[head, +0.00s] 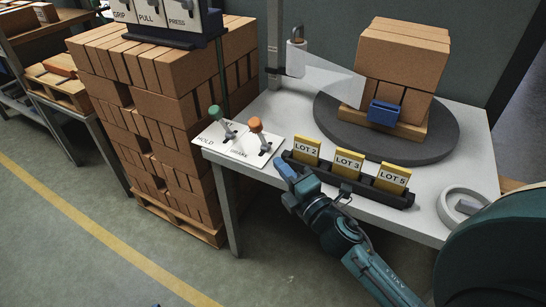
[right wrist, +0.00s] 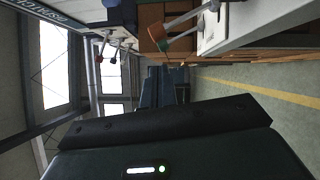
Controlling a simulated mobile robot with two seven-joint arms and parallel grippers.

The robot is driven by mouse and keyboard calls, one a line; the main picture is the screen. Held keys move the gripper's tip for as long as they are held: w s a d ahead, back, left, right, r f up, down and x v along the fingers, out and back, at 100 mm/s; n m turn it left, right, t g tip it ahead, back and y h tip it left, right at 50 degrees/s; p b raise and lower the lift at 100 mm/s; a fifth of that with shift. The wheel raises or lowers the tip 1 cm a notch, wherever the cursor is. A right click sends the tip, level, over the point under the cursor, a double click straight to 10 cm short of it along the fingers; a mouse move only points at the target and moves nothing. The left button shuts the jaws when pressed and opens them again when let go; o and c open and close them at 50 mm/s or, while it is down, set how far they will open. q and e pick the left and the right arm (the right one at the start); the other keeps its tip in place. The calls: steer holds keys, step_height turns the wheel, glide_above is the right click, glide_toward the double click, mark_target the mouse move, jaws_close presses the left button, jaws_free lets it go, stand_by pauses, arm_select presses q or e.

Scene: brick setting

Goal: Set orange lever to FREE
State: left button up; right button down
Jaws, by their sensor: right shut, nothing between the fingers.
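The orange lever (head: 255,125) stands on a white panel (head: 232,148) at the table's near left corner. Its knob is on a metal stem, and the label beside it is too small to read surely. A green lever (head: 215,112) stands to its left, by the label HOLD. My right gripper (head: 284,168) is shut and empty, just right of and nearer than the panel, apart from the orange lever. My left gripper is not in view.
A black rack (head: 408,201) with yellow LOT cards stands beside my right gripper. Behind it, bricks (head: 402,60) sit on a dark turntable (head: 440,135). A grey ring (head: 447,208) lies at the table's right. Stacked bricks (head: 165,120) on a pallet stand left of the table.

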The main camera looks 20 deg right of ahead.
steer(key=s+a+f+m+g+y, duration=0.1)
steer(key=s+a+f+m+g, duration=0.25)
steer(key=s+m, duration=0.6)
steer(key=s+a+f+m+g+y, duration=0.15)
steer(key=s+a+m, duration=0.25)
steer(key=s+m, duration=0.5)
arm_select(q)
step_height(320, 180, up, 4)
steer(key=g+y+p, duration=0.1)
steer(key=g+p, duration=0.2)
steer(key=p, duration=1.3)
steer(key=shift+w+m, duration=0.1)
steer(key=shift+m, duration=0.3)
arm_select(e)
steer(key=r+g, duration=0.1)
steer(key=w+r+g+h, duration=0.1)
steer(key=r+g, duration=0.1)
steer(key=shift+w+a+r+h, duration=0.2)
steer(key=shift+a+r+h, duration=0.1)
steer(key=shift+r+h, duration=0.1)
